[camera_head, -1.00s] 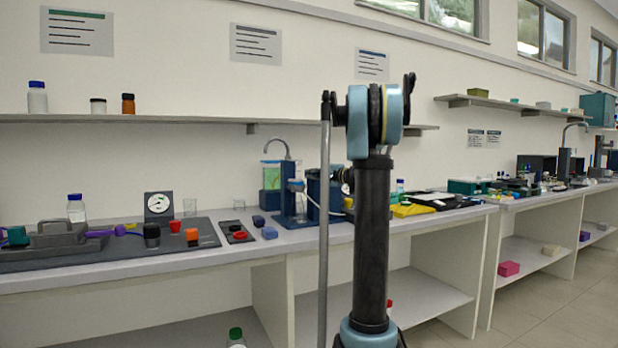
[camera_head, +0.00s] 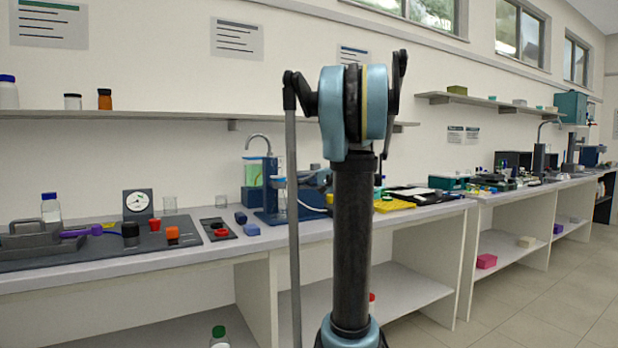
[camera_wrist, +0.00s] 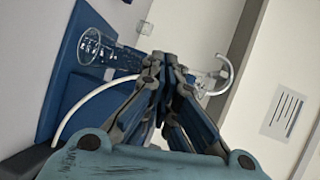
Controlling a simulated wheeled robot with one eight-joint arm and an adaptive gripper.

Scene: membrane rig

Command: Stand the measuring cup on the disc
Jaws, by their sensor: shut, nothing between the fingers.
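My gripper (camera_wrist: 165,58) shows in the wrist view with its fingers together and nothing between them. In the head view my arm hides most of it. A clear vessel with a round rim (camera_wrist: 94,46), possibly the measuring cup, is left of and beyond the fingertips, apart from them, by the blue stand (camera_wrist: 75,55). The wrist picture is turned on its side. In the head view a clear cylinder (camera_head: 282,197) shows at the blue rig. I cannot make out the disc for sure.
The rig (camera_head: 268,190) stands on the bench, with a pale curved tube (camera_wrist: 75,118) near my fingers. Left are a dial gauge (camera_head: 137,203) and red and orange pieces (camera_head: 172,233). A yellow tray (camera_head: 394,205) lies to the right. A shelf (camera_head: 140,115) runs above.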

